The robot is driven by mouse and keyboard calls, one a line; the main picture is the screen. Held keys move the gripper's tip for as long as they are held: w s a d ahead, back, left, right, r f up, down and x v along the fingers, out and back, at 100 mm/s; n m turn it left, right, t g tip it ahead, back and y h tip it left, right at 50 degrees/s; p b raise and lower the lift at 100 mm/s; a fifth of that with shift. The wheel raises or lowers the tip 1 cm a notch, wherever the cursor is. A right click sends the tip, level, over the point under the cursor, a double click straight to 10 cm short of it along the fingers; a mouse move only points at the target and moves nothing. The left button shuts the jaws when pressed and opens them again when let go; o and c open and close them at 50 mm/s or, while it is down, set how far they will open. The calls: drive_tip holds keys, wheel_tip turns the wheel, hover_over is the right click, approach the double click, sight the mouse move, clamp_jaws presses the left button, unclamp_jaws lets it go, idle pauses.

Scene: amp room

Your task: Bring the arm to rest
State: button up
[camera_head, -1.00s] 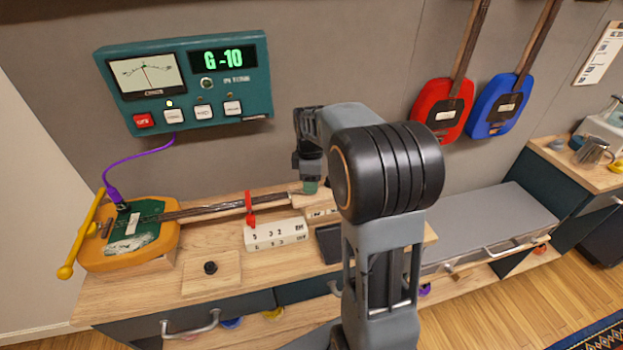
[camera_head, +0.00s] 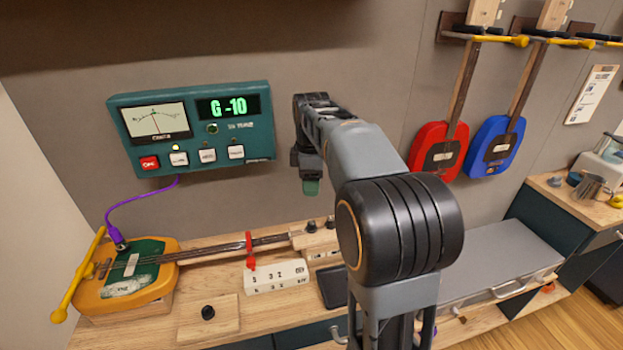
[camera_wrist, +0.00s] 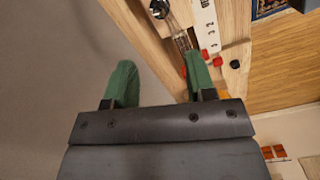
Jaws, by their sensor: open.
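My arm rises in front of the bench in the head view, bent at a large black joint. My gripper (camera_head: 310,187) hangs from its end, pointing down, above the bench and in front of the grey wall. In the wrist view my gripper (camera_wrist: 160,85) shows two green fingers spread wide apart with nothing between them. The bench top and part of a guitar neck (camera_wrist: 178,30) lie below, close to the right finger in that picture.
A yellow guitar (camera_head: 160,285) lies on the bench (camera_head: 250,320), with a white numbered block (camera_head: 277,277) beside its neck. A teal tuner (camera_head: 190,130) reading G -10 is on the wall to the left. Red (camera_head: 428,135) and blue (camera_head: 487,155) guitars hang at right.

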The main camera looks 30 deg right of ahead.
drive_tip(key=shift+r, duration=0.2)
idle(0.5)
drive_tip(key=s+a+f+m+t+p, duration=0.1)
drive_tip(key=s+a+f+m, duration=0.2)
drive_tip(key=s+a+m, duration=0.2)
drive_tip(key=s+a+f+m+t+p, duration=0.1)
drive_tip(key=s+a+f+m+t, duration=0.1)
drive_tip(key=s+m, duration=0.5)
drive_tip(key=shift+s+a+f+t+p, duration=0.35)
drive_tip(key=shift+s+a+f, duration=0.8)
drive_tip(key=shift+s, duration=1.3)
drive_tip(key=shift+a+r+m, duration=0.2)
drive_tip(key=shift+r+m, duration=0.05)
drive_tip(key=shift+m, duration=0.05)
